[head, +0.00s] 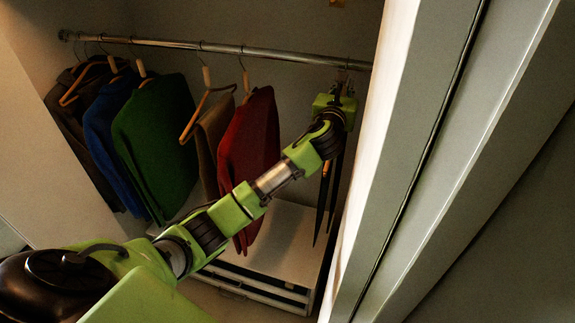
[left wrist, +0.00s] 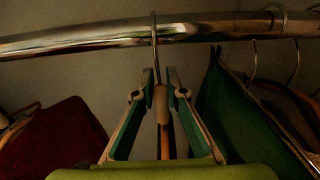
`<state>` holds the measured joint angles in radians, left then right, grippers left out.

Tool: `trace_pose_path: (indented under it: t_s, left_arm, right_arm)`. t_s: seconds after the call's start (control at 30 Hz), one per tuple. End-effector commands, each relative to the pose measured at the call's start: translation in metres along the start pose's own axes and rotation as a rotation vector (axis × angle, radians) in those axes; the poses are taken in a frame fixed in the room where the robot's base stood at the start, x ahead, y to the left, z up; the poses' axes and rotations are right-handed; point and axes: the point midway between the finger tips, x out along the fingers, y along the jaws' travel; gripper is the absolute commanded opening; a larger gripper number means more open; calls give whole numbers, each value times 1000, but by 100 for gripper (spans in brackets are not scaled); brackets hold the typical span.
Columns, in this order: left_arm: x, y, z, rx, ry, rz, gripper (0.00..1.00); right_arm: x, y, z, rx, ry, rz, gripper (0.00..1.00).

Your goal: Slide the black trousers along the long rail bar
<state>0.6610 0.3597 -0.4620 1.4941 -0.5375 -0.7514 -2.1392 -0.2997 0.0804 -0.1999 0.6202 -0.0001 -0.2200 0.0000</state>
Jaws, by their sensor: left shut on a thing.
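The black trousers (head: 321,205) hang as narrow dark strips below my left gripper (head: 343,92), near the right end of the visible long rail bar (head: 275,53) in the head view. In the left wrist view, my left gripper (left wrist: 161,92) is shut on the neck of a hanger (left wrist: 162,104), just under the rail bar (left wrist: 100,40). The hanger's hook goes over the bar. The trousers' cloth is hidden below the wrist in that view. My right gripper is in neither view.
A red garment (head: 253,135) and a brown one (head: 212,140) hang left of my gripper; green (head: 158,140), blue (head: 105,130) and dark ones hang further left. A dark green garment (left wrist: 235,115) hangs close on the right in the wrist view. A pale door frame (head: 385,120) stands right.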

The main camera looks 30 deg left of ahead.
Motion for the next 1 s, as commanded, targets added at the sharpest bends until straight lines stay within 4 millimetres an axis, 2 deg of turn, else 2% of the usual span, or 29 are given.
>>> trace_pose_path:
  t_s: [0.17,0.2,0.27,0.67,0.83,1.0]
  left_arm:
    - [0,0,-1,1,2,-1,0]
    - [0,0,-1,1,1,-1,20]
    - [0,0,-1,1,1,0,32]
    - [-3,0,-3,1,4,1,32]
    - [-22,0,-2,2,2,-1,32]
    - [-55,0,-2,3,2,-2,32]
  right_arm:
    - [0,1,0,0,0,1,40]
    - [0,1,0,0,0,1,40]
    - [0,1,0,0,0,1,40]
    - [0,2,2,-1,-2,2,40]
    - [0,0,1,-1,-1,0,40]
    - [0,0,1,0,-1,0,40]
